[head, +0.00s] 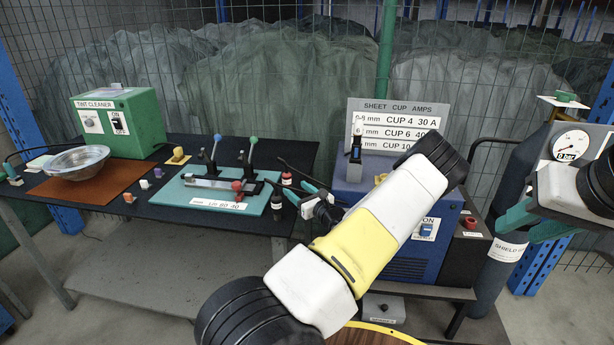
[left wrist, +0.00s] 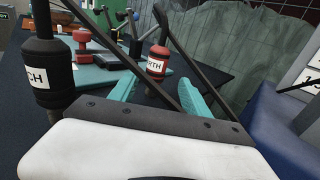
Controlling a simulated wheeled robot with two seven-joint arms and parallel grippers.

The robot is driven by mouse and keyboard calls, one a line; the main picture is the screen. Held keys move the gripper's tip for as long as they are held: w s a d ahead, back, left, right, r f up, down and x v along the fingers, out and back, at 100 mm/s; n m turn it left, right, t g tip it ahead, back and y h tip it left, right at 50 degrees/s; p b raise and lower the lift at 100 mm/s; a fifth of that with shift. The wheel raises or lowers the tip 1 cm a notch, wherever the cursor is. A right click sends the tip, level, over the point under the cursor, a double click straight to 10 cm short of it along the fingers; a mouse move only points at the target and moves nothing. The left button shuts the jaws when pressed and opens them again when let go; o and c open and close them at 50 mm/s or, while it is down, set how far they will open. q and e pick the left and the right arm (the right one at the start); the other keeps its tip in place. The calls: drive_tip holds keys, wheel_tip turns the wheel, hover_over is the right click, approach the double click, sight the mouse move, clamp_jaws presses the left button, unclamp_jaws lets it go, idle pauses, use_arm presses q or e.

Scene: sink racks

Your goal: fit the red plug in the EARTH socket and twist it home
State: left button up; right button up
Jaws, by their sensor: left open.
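The red plug (head: 287,178) stands on the dark bench. In the left wrist view the red plug (left wrist: 157,62) has a white label ending in "RTH" and sits beyond and between my open fingertips, apart from them as far as I can tell. My left gripper (head: 318,196) is low over the bench's right end; its teal fingers also show in the left wrist view (left wrist: 160,92). A black plug (left wrist: 44,75) labelled "CH" stands to the left.
The blue welder (head: 395,258) stands right of the bench under a cup amps sign (head: 398,122). A teal mat (head: 195,200) with clamps lies left of the plugs. A gas cylinder (head: 492,280) stands at the right. Black cables or bars cross near my left fingers.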

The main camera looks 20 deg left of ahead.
sight(290, 184)
use_arm(q)
drive_tip(key=x, duration=0.5)
drive_tip(key=shift+s+a+r, duration=0.15)
drive_tip(key=shift+a+r, duration=0.15)
drive_tip(key=shift+a, duration=0.25)
clamp_jaws()
